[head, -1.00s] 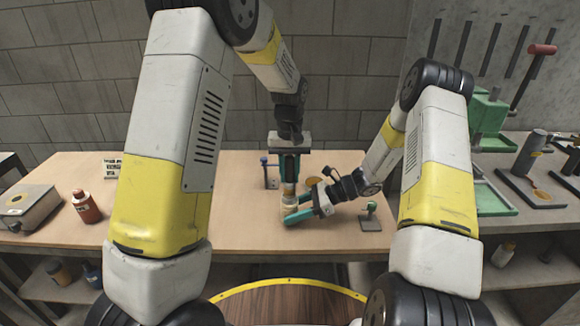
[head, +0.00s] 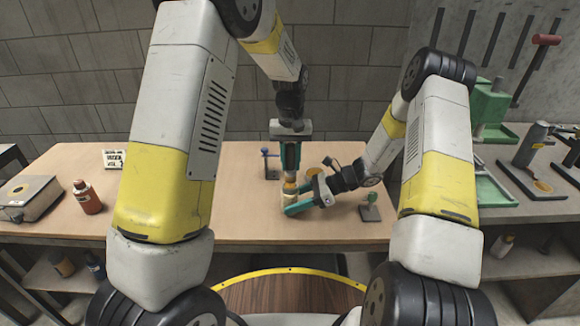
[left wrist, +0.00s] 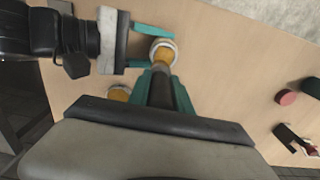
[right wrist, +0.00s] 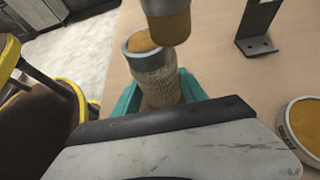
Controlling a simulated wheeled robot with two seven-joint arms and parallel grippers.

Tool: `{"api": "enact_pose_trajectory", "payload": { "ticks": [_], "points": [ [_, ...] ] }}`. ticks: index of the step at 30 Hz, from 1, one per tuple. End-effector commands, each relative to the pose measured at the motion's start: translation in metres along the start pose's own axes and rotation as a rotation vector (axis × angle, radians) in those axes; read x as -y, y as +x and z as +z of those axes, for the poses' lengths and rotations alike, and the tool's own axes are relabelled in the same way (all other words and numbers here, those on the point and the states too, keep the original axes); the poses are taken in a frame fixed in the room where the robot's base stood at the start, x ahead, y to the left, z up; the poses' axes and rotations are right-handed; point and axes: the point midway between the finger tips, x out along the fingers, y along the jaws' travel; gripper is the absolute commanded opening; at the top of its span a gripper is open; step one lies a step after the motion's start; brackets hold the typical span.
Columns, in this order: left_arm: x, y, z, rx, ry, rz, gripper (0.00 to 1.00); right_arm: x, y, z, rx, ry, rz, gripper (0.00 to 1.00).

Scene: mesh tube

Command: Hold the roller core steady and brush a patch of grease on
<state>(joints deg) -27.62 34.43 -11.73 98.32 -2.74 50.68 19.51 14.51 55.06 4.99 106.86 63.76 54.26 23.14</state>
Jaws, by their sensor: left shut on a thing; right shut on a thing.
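The roller core (head: 293,200), a short pale tube with a mesh-like side, is between the teal fingers of my right gripper (head: 300,207). In the right wrist view the core (right wrist: 157,82) stands upright, with brown on its top. My left gripper (head: 291,160) points down above it, shut on a dark-handled brush. The brush tip (right wrist: 168,25) is brown and overlaps the core's upper rim in the right wrist view; I cannot tell whether they touch. The grease tin (right wrist: 303,125) is open and brown inside; it also shows in the left wrist view (left wrist: 120,93).
A blue-knobbed stand (head: 268,165) is behind the grippers, and a green-knobbed stand (head: 370,210) is to their right. A red-brown bottle (head: 88,198) and a metal box (head: 27,197) are at the left. The wooden bench (head: 240,220) is clear in front.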

Motion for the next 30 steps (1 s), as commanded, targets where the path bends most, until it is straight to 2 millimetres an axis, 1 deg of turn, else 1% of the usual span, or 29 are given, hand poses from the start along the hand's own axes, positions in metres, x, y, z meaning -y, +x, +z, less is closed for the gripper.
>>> {"api": "enact_pose_trajectory", "payload": {
  "ticks": [1, 3, 6, 8, 21, 25, 30],
  "points": [
    [0.0, 0.001, -0.005, 0.0, -0.001, 0.0, 0.0, 0.0, 0.0, 0.0, 0.0, 0.0, 0.001, 0.27],
    [-0.001, -0.003, -0.005, 0.0, 0.0, 0.001, 0.0, 0.0, 0.0, 0.0, 0.0, 0.0, 0.001, 0.27],
    [-0.001, -0.026, -0.005, -0.005, 0.001, 0.002, 0.0, 0.0, 0.0, 0.0, 0.0, 0.0, 0.001, 0.27],
    [0.0, -0.03, -0.004, -0.002, 0.0, 0.001, 0.0, 0.0, 0.0, 0.0, 0.0, 0.0, 0.001, 0.27],
    [0.0, -0.07, -0.004, -0.002, 0.0, 0.001, 0.0, 0.0, 0.0, 0.0, 0.0, 0.0, 0.001, 0.27],
    [0.0, -0.079, -0.004, -0.002, 0.0, 0.001, 0.0, 0.0, 0.0, 0.0, 0.0, 0.0, 0.0, 0.27],
    [0.0, -0.083, -0.004, 0.0, 0.0, 0.0, 0.0, 0.0, 0.0, 0.0, 0.0, 0.0, 0.0, 0.27]
  ]
}}
